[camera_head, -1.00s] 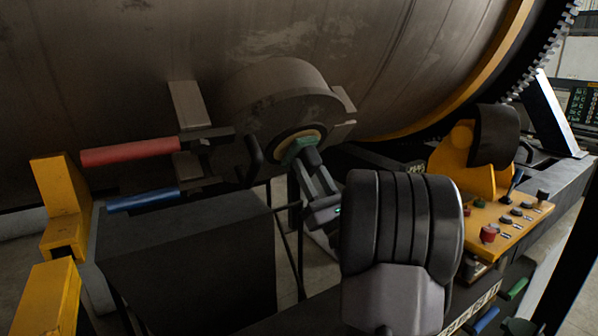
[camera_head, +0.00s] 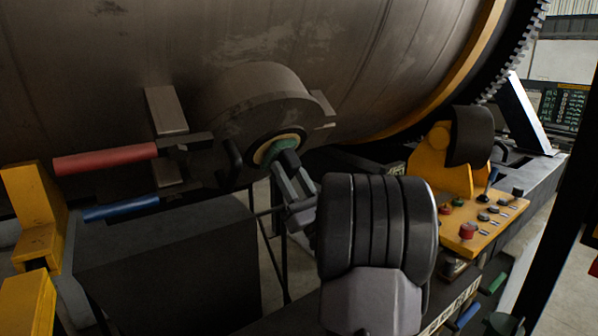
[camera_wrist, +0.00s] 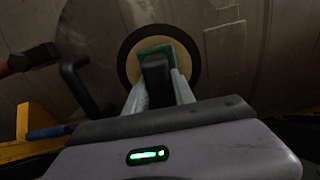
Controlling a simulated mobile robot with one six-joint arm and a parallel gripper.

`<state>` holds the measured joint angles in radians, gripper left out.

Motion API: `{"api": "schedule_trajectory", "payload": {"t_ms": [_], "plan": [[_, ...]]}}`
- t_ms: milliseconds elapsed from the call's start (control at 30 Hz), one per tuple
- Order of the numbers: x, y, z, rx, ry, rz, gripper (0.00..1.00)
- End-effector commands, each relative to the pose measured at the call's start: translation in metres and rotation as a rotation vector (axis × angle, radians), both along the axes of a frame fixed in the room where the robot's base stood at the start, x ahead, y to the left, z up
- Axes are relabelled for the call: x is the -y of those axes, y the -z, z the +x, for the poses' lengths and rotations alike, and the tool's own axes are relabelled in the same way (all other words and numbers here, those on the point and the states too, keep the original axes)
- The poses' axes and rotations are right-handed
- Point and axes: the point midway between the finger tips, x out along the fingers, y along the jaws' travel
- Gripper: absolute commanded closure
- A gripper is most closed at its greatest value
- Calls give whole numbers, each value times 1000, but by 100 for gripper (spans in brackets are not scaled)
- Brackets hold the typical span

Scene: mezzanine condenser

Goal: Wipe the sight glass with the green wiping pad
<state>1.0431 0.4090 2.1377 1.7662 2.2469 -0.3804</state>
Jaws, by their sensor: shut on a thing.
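The sight glass (camera_head: 266,148) is a round port with a pale tan ring on a dark cylindrical housing on the big drum. Its ring also shows in the wrist view (camera_wrist: 127,69). The green wiping pad (camera_head: 277,150) lies over the glass face, inside the ring; its green edge shows in the wrist view (camera_wrist: 183,50). My gripper (camera_head: 289,162) is shut on the pad by its dark grip block, seen in the wrist view (camera_wrist: 157,72). The pad appears to be against the glass, though exact contact is hard to tell. Most of the glass is hidden behind the pad and block.
A red-handled lever (camera_head: 105,159) and a blue-handled lever (camera_head: 122,207) stick out left of the housing. A black curved handle (camera_head: 233,160) is close beside the port. A yellow control panel (camera_head: 480,222) with several knobs stands at right. A dark box (camera_head: 165,265) sits below.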

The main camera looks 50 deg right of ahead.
Motion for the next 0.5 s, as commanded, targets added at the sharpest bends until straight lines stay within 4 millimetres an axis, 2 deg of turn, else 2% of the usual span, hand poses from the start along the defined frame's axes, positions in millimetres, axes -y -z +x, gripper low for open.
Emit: {"api": "schedule_trajectory", "payload": {"t_ms": [167, 400, 500], "plan": [[-10, -1, 3, 2, -3, -2, 100], [-38, 1, 11, 2, -4, -2, 100], [-42, -1, 10, 1, -2, -2, 100]]}}
